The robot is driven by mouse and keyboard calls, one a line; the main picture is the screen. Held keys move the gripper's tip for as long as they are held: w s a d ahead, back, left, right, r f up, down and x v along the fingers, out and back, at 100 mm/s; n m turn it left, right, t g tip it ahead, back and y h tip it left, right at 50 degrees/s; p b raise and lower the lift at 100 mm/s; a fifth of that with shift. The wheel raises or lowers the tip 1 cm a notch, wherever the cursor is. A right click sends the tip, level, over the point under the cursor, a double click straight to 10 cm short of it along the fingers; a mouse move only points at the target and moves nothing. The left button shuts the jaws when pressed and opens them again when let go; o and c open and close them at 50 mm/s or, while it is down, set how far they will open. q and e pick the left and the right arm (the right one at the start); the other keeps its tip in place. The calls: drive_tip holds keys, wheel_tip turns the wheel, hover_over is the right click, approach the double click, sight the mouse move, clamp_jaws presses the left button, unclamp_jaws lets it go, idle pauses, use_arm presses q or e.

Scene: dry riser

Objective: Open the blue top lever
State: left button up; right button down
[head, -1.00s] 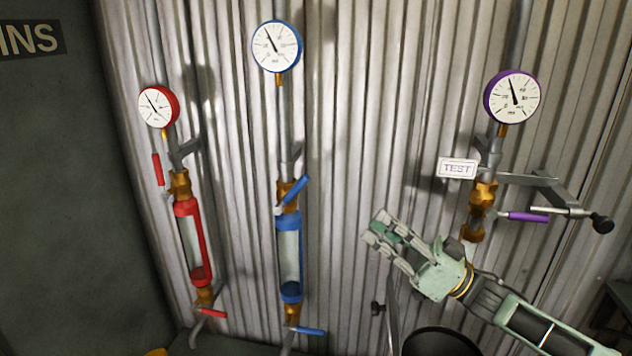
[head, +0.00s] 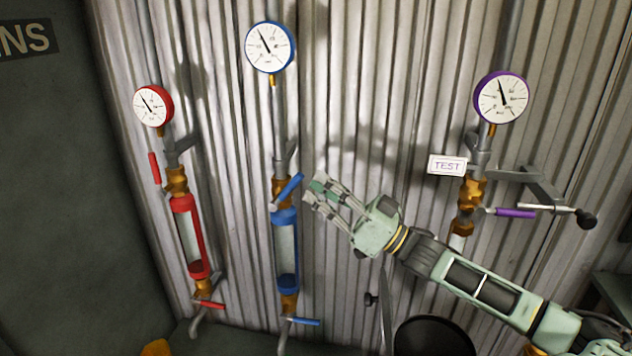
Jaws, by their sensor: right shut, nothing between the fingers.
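The blue top lever (head: 288,189) sits on the brass valve above the blue sight tube (head: 285,250). It is tilted, its free end pointing up and to the right. My right gripper (head: 314,189) is shut and empty, just right of the lever, with its fingertips pointing left. A small gap shows between fingertips and lever in the picture; whether they touch in depth I cannot tell. My left gripper is not in view.
A blue bottom lever (head: 305,321) points right below the tube. The red line with its gauge (head: 153,106) stands to the left. The purple lever (head: 515,212), the TEST sign (head: 447,166) and a black bin (head: 432,338) are to the right.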

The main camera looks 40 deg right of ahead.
drive_tip(key=shift+w+a+r, duration=0.25)
drive_tip(key=shift+w+a, duration=0.05)
drive_tip(key=shift+w, duration=0.25)
drive_tip(key=shift+r, duration=0.1)
drive_tip(key=shift+w+a+r+p, duration=0.15)
drive_tip(key=shift+r+p, duration=0.1)
drive_tip(key=shift+p, duration=0.2)
drive_tip(key=w+a+r+p, duration=0.2)
drive_tip(key=w+a+r, duration=0.1)
drive_tip(key=shift+w+a+r, duration=0.15)
drive_tip(key=shift+w+r, duration=0.15)
drive_tip(key=shift+r, duration=0.05)
idle(0.4)
idle(0.6)
